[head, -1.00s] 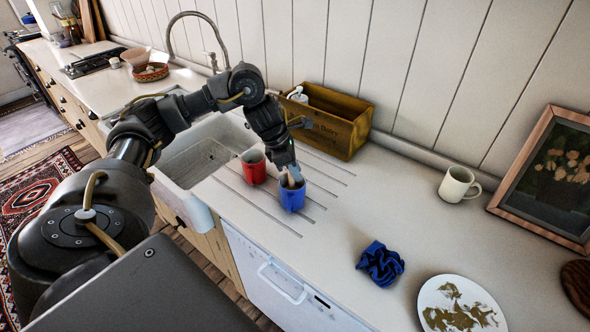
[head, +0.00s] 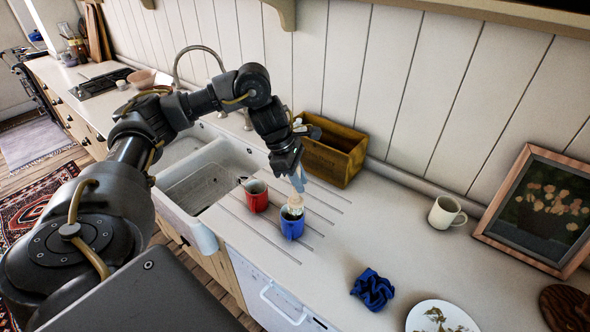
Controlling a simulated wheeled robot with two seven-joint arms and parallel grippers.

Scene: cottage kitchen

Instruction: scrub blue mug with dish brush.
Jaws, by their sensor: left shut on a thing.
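The blue mug (head: 292,228) stands upright on the grooved drainboard, right of the red mug (head: 257,197). My left gripper (head: 294,172) is above the blue mug, shut on the dish brush (head: 296,199). The brush points down, with its pale head at the mug's mouth. The mug's rim hides how far the head reaches inside. My right gripper is not in view.
The white sink (head: 205,180) is left of the mugs, and a wooden box (head: 335,155) stands behind them. A crumpled blue cloth (head: 373,289), a soiled plate (head: 440,318), a cream mug (head: 446,213) and a picture frame (head: 535,210) are to the right. Counter between is clear.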

